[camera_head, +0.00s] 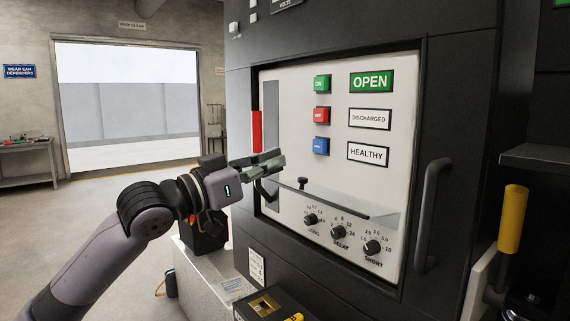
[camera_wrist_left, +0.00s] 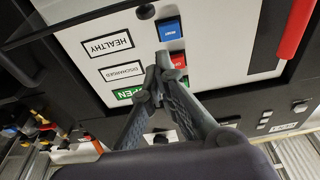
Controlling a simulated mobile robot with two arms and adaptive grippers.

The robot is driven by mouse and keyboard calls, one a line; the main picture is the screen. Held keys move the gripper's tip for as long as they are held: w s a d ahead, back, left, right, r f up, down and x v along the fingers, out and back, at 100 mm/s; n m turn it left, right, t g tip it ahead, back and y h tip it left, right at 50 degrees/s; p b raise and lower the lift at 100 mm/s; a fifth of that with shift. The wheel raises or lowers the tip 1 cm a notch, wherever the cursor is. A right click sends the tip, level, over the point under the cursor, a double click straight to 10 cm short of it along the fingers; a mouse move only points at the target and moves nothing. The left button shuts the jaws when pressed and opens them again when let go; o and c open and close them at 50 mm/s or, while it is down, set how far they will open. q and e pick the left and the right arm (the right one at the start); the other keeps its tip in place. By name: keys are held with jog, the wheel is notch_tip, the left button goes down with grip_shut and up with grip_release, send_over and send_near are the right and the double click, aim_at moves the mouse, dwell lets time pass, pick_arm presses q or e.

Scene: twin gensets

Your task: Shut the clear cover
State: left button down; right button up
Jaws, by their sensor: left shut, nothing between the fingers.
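The clear cover (camera_head: 340,202) is a thin see-through flap low on the white panel. It stands out from the panel above the dials, which show uncovered below it. A small dark knob (camera_head: 302,183) sits on the cover, and a dark knob also shows at the top of the left wrist view (camera_wrist_left: 145,12). My left gripper (camera_head: 281,158) is shut and empty, in front of the panel's left part, above and left of the knob. In the left wrist view its fingertips (camera_wrist_left: 164,62) overlap the area near the red button. My right gripper is out of view.
Green, red and blue buttons (camera_head: 321,115) run up the panel beside the labels. A red lever (camera_head: 257,131) stands at the panel's left edge. A dark door handle (camera_head: 432,215) and a yellow handle (camera_head: 512,219) are at the right. Open floor lies left.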

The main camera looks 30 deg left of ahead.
pick_arm(q)
jog(key=shift+w+d+f+p, duration=0.3)
jog(key=shift+w+f+p, duration=0.15)
jog(key=shift+w+f, duration=0.35)
jog(key=shift+w+d+f+p, duration=0.25)
jog(key=shift+w+f+p, duration=0.3)
jog(key=shift+f, duration=0.3)
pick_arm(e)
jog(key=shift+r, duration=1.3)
pick_arm(q)
jog(key=shift+f, duration=0.1)
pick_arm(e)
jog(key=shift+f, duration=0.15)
